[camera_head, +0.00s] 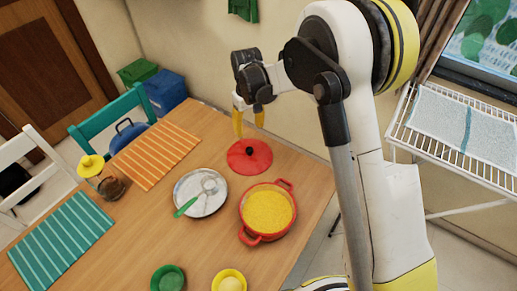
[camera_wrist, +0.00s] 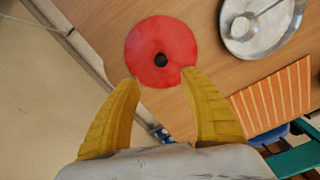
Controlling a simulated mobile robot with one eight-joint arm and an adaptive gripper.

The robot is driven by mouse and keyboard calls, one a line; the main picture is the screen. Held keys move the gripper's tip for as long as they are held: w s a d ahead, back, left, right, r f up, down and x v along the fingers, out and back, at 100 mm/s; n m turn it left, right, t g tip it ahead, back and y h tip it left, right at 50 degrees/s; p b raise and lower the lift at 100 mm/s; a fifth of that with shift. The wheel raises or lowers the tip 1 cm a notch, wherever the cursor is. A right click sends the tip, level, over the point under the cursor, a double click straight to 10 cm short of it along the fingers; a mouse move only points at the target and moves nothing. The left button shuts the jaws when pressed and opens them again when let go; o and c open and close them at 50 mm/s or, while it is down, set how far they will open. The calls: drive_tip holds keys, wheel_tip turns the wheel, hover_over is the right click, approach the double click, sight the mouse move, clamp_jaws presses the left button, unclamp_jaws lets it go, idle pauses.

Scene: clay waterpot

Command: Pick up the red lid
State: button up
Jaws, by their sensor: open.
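The red lid (camera_head: 240,160) is a flat round disc with a dark knob at its middle. It lies on the wooden table near the far edge, behind the red pot. My gripper (camera_head: 250,134) has yellow fingers pointing down and is above the lid's far side in the head view. In the wrist view the lid (camera_wrist: 178,40) lies just beyond the two spread fingertips (camera_wrist: 160,75), with the right fingertip overlapping its edge in the picture. The gripper is open and nothing is between the fingers.
A red pot (camera_head: 247,228) with yellow contents stands close to the lid. A metal plate (camera_head: 184,188) with a green-handled utensil lies left of it. An orange striped mat (camera_head: 155,155), a brown jar (camera_head: 112,188) and green (camera_head: 168,279) and yellow (camera_head: 229,271) bowls are also on the table.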

sight(249, 149)
wheel_tip(249, 149, down, 2)
drive_tip(key=shift+w+a+f, duration=0.1)
drive_tip(key=shift+w, duration=0.05)
wheel_tip(249, 149, down, 5)
drive_tip(key=shift+b, duration=0.95)
wheel_tip(249, 149, down, 5)
drive_tip(key=shift+f+b, duration=0.2)
drive_tip(key=shift+b, duration=1.05)
drive_tip(key=shift+r, duration=0.1)
clamp_jaws()
